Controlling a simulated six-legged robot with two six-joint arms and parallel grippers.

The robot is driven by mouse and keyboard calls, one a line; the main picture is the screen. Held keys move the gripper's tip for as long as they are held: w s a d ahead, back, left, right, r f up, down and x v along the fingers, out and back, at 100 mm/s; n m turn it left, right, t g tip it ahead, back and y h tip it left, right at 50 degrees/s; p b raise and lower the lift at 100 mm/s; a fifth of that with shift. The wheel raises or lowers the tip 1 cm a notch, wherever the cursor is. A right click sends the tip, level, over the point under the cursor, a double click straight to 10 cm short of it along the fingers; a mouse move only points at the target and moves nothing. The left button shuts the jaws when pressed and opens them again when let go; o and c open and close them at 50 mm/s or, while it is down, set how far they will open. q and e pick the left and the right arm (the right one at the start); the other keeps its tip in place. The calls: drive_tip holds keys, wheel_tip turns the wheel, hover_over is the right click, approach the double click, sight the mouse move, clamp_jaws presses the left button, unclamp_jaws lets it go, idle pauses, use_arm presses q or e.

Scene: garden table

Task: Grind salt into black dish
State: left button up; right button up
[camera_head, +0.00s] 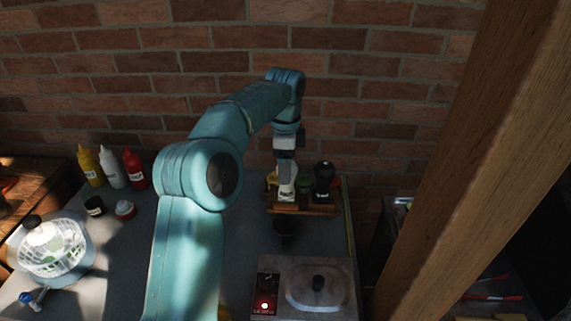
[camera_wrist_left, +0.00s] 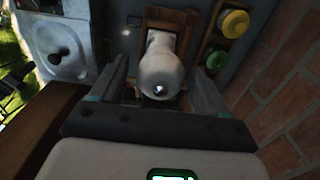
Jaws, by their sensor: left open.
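A white salt grinder (camera_head: 286,189) stands upright in a wooden rack (camera_head: 300,208) near the brick wall. My left gripper (camera_head: 286,145) is above it, pointing down. In the left wrist view the gripper (camera_wrist_left: 158,72) is open, with its fingers on either side of the white grinder (camera_wrist_left: 160,62); contact cannot be told. A small black dish (camera_head: 284,230) sits on the table in front of the rack, in the head view. My right gripper is not in view.
A black grinder (camera_head: 323,177) stands right of the white one. A metal hot plate with a black knob (camera_head: 318,284) is at the front. Sauce bottles (camera_head: 112,168), two small jars and a salad spinner (camera_head: 50,247) stand left. A wooden post (camera_head: 480,150) rises at right.

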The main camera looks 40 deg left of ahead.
use_arm(q)
drive_tip(key=shift+w+d+f, duration=0.1)
drive_tip(key=shift+w+d, duration=0.1)
drive_tip(key=shift+w, duration=0.05)
drive_tip(key=c, duration=1)
drive_tip(key=shift+s+a+n+p, duration=0.15)
drive_tip(key=shift+n+p, duration=0.15)
drive_tip(key=shift+n, duration=0.3)
drive_tip(key=shift+r+n+p, duration=0.2)
drive_tip(key=shift+n+p, duration=0.1)
drive_tip(key=shift+n, duration=0.6)
drive_tip(key=n, duration=0.3)
drive_tip(key=shift+f, duration=0.1)
drive_tip(key=shift+f+n, duration=0.1)
drive_tip(key=shift+n, duration=0.4)
